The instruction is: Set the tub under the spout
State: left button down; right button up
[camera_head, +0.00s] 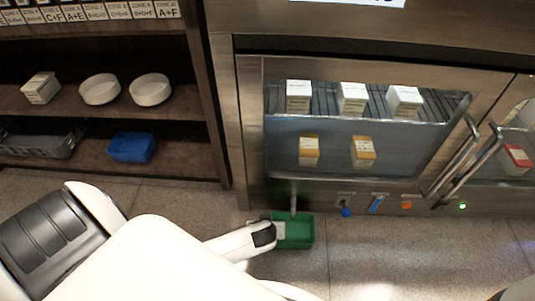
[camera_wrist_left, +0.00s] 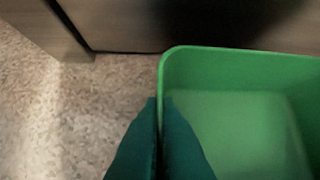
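The green tub (camera_head: 297,241) is low in front of the steel cabinet, below a thin metal spout (camera_head: 293,198) on the cabinet's front. The spout's lower end shows over the tub's back part. My left gripper (camera_head: 274,231) is at the tub's left side. In the left wrist view, the gripper's dark fingers (camera_wrist_left: 160,108) are close together on the tub's left wall, one on each side of it. The tub (camera_wrist_left: 245,125) looks empty there. I cannot tell whether it rests on the floor. My right gripper is not in view.
The steel cabinet (camera_head: 250,130) holds several cartons behind glass. A blue knob (camera_head: 346,212) and an orange button (camera_head: 406,205) sit right of the spout. A shelf (camera_head: 195,122) at left holds white bowls, a blue bin (camera_head: 132,148) and a grey tray. Floor right of the tub is clear.

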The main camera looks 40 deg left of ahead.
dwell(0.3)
pick_arm(q)
jog(key=c, duration=1.7)
grip_release()
jog(key=shift+f, duration=0.1)
